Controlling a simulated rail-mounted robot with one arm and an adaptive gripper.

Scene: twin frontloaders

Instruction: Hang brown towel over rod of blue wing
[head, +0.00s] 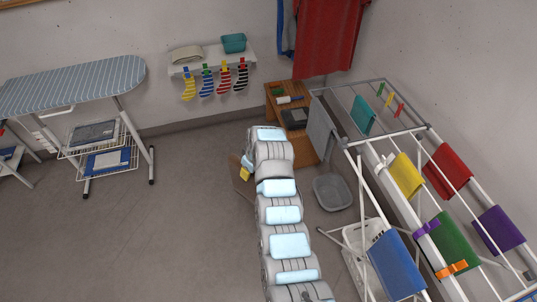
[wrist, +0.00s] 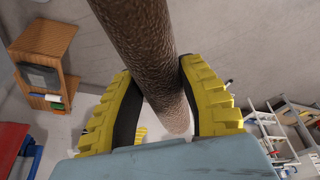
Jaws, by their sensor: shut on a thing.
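My gripper (wrist: 165,95) has yellow ribbed fingers and is shut on the brown towel (wrist: 145,40), which hangs as a narrow textured strip between them in the wrist view. In the head view my gripper (head: 247,170) is mostly hidden behind my arm. A brown edge of the towel (head: 239,186) shows beside it, over open floor left of the drying rack. The white drying rack (head: 385,136) stands at the right with several rods. A blue towel (head: 396,264), a yellow towel (head: 406,175) and other towels hang on it. I cannot tell which wing is the blue one.
An ironing board (head: 72,84) is at the left, and a wall shelf with socks (head: 212,60) at the back.

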